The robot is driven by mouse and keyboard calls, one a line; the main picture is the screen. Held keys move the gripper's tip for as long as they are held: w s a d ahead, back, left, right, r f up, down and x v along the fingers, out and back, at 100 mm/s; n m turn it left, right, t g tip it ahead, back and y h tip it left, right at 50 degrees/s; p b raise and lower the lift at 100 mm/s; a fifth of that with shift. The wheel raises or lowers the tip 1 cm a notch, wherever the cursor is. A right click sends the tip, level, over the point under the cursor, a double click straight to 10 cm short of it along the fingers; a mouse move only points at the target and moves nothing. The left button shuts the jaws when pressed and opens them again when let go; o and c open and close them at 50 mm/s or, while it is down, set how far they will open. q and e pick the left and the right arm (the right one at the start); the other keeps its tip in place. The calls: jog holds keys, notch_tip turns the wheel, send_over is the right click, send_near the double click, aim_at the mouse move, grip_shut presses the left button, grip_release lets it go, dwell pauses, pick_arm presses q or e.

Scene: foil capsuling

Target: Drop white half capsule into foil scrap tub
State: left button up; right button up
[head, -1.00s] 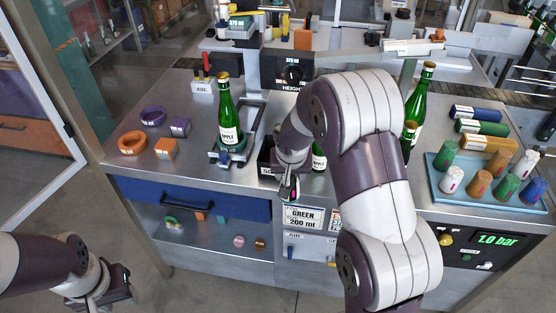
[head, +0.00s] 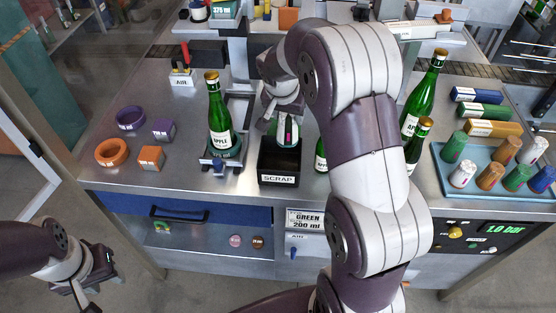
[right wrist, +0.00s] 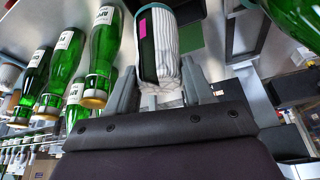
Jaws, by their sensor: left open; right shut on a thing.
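The white half capsule (right wrist: 170,45) looks wrinkled, with a dark band and a pink mark, in the right wrist view. My right gripper (right wrist: 160,82) is shut on it, one finger on each side. In the head view the capsule (head: 289,131) hangs over the black foil scrap tub (head: 279,168), labelled SCRAP, at the middle front of the bench. From this view I cannot tell whether its lower end is inside the rim. My left gripper (head: 94,283) is open and empty, low at the left in front of the bench.
A green bottle (head: 218,122) stands on a stand just left of the tub. Another bottle (head: 320,155) is partly hidden behind my right arm. Right of it stand more bottles (head: 424,95) and a blue tray (head: 447,176) of coloured capsules. Rings and blocks (head: 112,152) lie left.

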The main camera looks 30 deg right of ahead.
notch_tip(320, 180, down, 5)
jog(key=shift+w+r+b, duration=0.1)
jog(key=shift+w+b, duration=0.05)
jog(key=shift+b, duration=1)
jog(key=o, duration=0.3)
jog(key=shift+s, duration=0.2)
jog(key=o, duration=0.4)
jog(key=shift+s+r, duration=0.1)
jog(key=shift+o, duration=0.2)
jog(key=shift+w, duration=0.2)
jog(key=b+v, duration=0.2)
jog(key=v, duration=1)
jog(key=shift+r, duration=0.25)
